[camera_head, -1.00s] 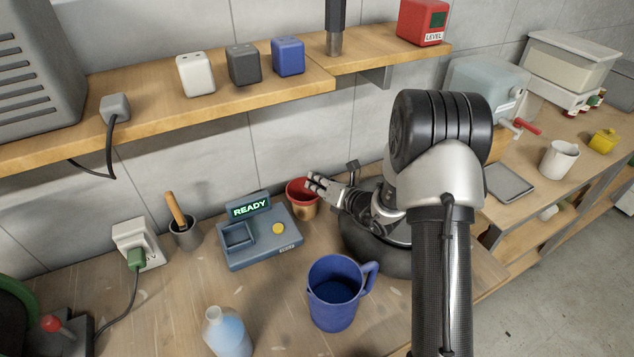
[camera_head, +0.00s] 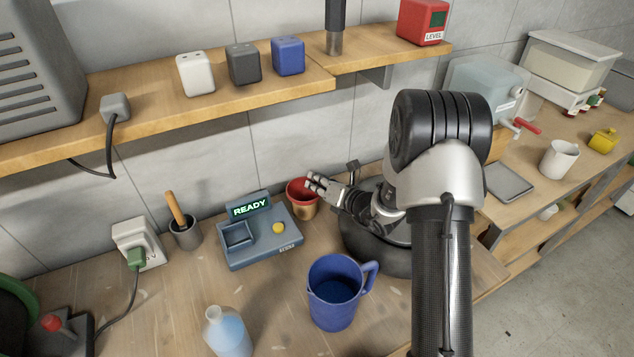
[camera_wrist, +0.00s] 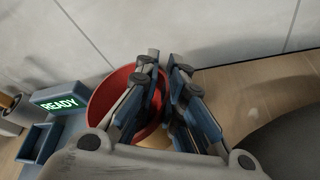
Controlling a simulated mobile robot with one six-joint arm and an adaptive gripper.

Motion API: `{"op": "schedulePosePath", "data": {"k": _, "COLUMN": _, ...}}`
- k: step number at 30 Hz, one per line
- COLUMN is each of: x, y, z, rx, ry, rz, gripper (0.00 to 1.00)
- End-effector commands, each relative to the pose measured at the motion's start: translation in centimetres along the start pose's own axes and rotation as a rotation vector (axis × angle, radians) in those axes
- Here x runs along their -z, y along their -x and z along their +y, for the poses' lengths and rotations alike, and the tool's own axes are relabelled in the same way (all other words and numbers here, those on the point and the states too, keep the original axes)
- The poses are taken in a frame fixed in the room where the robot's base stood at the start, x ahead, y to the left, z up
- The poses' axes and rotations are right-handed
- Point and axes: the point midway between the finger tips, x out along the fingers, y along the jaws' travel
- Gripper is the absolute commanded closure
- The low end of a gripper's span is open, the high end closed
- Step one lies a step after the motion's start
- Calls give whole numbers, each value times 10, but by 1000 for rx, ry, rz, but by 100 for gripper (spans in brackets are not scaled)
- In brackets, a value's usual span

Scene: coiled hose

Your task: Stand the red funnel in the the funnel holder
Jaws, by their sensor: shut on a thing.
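The red funnel (camera_head: 297,190) is at the back of the bench, against the wall side, just right of the blue-grey device. It looks upright, wide mouth up. A tan-gold cup-like part (camera_head: 303,211) shows directly under it; I cannot tell for sure whether this is the funnel holder or how deep the funnel sits in it. My gripper (camera_head: 318,184) is shut on the funnel's right rim. In the wrist view the funnel (camera_wrist: 103,97) lies left of and behind the fingers (camera_wrist: 162,68), which hide part of its wall.
The blue-grey device (camera_head: 262,250) with a READY display stands left of the funnel. A blue jug (camera_head: 334,300) and a bottle (camera_head: 228,332) stand in front. A grey cup (camera_head: 185,236) with a wooden handle is farther left. A shelf (camera_head: 160,120) runs above.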

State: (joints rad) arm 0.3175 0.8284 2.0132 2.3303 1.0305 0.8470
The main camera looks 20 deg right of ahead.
Motion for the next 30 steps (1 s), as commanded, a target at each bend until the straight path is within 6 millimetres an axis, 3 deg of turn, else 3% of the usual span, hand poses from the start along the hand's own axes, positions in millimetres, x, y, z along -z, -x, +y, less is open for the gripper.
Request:
{"op": "schedulePosePath", "data": {"k": 1, "x": 0, "y": 0, "z": 0, "rx": 0, "ry": 0, "rz": 0, "gripper": 100}}
{"op": "schedulePosePath", "data": {"k": 2, "x": 0, "y": 0, "z": 0, "rx": 0, "ry": 0, "rz": 0, "gripper": 89}}
{"op": "schedulePosePath", "data": {"k": 12, "x": 0, "y": 0, "z": 0, "rx": 0, "ry": 0, "rz": 0, "gripper": 67}}
{"op": "schedulePosePath", "data": {"k": 23, "x": 0, "y": 1, "z": 0, "rx": 0, "ry": 0, "rz": 0, "gripper": 67}}
{"op": "schedulePosePath", "data": {"k": 30, "x": -1, "y": 14, "z": 0, "rx": 1, "ry": -1, "rz": 0, "gripper": 67}}
